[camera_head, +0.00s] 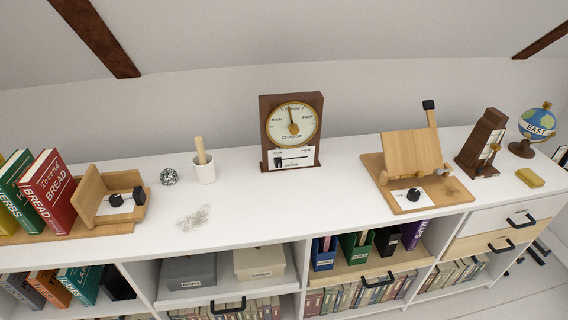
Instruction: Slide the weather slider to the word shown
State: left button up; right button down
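A brown wooden weather instrument (314,130) stands upright on the white desk top. Its round, brass-rimmed dial (292,125) has small words at the left and right and what looks like "CHANGE" below the centre. The dark needle (291,116) points nearly straight up, toward small lettering too blurred to read. Below the dial is a white slider panel (300,161) with a dark horizontal slot. A small black slider knob (278,162) sits toward the slot's left end. The panel's small words cannot be read surely. Neither of my grippers is in view.
Left of the instrument stand a white cup (204,172) with a wooden handle in it, a speckled ball (169,177) and books (48,190). Right are a wooden stand (412,158), a brown hourglass-like case (481,143) and a globe (537,122). The desk before the instrument is clear.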

aim_at(278, 161)
jog(key=l+z, duration=0.35)
jog(key=i+l+z, duration=0.2)
jog(key=z, duration=0.15)
